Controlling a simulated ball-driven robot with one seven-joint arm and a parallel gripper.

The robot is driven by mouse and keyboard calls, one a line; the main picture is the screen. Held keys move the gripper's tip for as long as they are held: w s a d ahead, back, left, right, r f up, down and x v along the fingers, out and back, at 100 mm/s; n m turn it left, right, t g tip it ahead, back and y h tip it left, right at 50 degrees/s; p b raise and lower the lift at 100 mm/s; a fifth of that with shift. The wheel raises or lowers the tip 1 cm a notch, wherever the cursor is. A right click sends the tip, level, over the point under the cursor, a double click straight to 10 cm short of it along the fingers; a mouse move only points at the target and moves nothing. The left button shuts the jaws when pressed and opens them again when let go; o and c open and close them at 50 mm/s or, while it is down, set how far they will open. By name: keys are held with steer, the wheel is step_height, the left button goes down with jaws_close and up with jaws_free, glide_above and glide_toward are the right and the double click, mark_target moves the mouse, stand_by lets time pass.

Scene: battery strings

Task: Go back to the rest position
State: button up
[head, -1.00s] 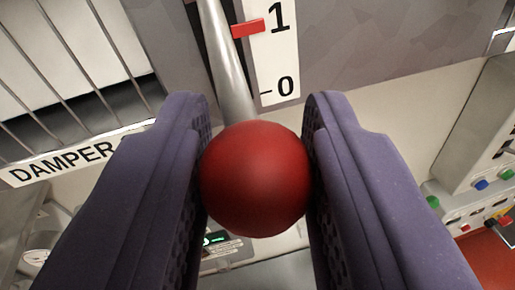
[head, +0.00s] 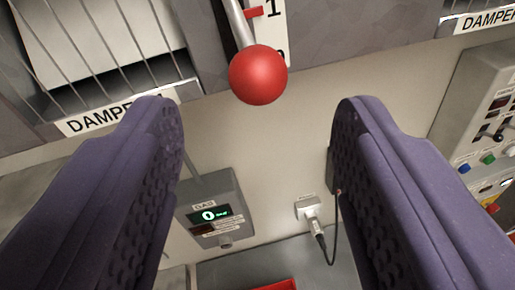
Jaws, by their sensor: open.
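My gripper (head: 258,130) shows in the head view as two purple padded fingers, spread wide apart with nothing between them. A red ball knob (head: 258,75) on a grey metal lever (head: 238,22) stands beyond the fingertips, at the upper middle. The knob is apart from both fingers. Beside the lever is a white scale (head: 273,32) with the figure 1 and a red marker (head: 254,12); its lower figure is partly hidden by the knob.
A barred damper vent (head: 95,45) with a label is at upper left. A control panel (head: 490,115) with buttons stands at right.

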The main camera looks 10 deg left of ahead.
steer(key=shift+f, duration=0.15)
steer(key=s+d+f+b, duration=0.3)
steer(key=f+b, duration=0.2)
steer(key=b, duration=0.8)
steer(key=s+d+f+n+b, duration=0.1)
steer(key=s+d+f+b, duration=0.2)
steer(key=b, duration=1.1)
steer(key=s+d+f+g+b, duration=0.1)
steer(key=s+d+f+b, duration=0.2)
steer(key=f+b, duration=0.5)
steer(key=d+b, duration=0.1)
steer(key=b, duration=0.4)
steer(key=shift+s+f+h, duration=0.3)
steer(key=shift+s+f, duration=0.05)
steer(key=shift+f, duration=0.05)
steer(key=shift+o, duration=0.3)
stand_by(0.4)
